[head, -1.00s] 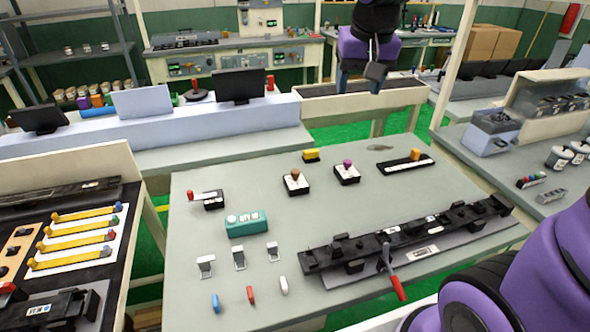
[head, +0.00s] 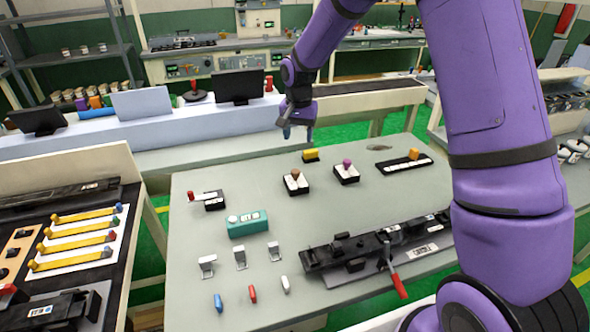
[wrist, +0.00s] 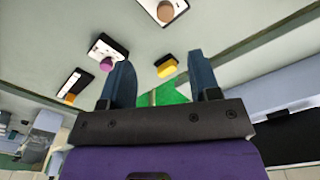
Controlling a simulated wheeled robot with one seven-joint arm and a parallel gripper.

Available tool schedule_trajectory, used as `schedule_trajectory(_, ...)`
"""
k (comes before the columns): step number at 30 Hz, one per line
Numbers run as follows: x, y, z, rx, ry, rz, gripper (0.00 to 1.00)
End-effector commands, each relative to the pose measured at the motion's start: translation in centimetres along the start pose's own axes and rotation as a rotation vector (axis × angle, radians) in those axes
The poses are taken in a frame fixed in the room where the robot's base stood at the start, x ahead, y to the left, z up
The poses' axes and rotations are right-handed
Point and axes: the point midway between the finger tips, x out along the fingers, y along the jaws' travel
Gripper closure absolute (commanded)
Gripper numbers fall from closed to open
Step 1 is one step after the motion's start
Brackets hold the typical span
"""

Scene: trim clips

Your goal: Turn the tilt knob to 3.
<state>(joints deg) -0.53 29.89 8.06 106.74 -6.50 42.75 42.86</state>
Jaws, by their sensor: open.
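A brown knob (head: 295,174) stands on a small dark box with a white dial plate (head: 297,186) near the middle of the grey table. A magenta knob (head: 347,163) stands on a similar box to its right. Both also show in the wrist view, the brown knob (wrist: 166,13) at the top and the magenta knob (wrist: 107,64) at left. I cannot read the dial marks or tell which is the tilt knob. My gripper (head: 298,136) is open and empty, above and behind the knobs, touching nothing. Its two blue fingers (wrist: 160,58) show in the wrist view.
A slider with an orange handle (head: 414,154) is at right, a red-tipped lever (head: 190,196) at left. A teal box (head: 248,224) and a long black fixture (head: 350,254) stand in front. Bare table surrounds the knob boxes.

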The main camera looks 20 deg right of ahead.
Motion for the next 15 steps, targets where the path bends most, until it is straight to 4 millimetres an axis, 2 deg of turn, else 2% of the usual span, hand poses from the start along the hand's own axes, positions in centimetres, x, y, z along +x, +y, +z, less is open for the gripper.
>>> schedule_trajectory(3,1.8,-0.7,-0.4,0.017,-0.015,0.005,0.43)
schedule_trajectory(11,3.7,-0.9,-0.6,0.027,-0.021,0.007,0.43)
schedule_trajectory(15,6.0,-0.8,-0.5,0.027,-0.022,0.008,0.43)
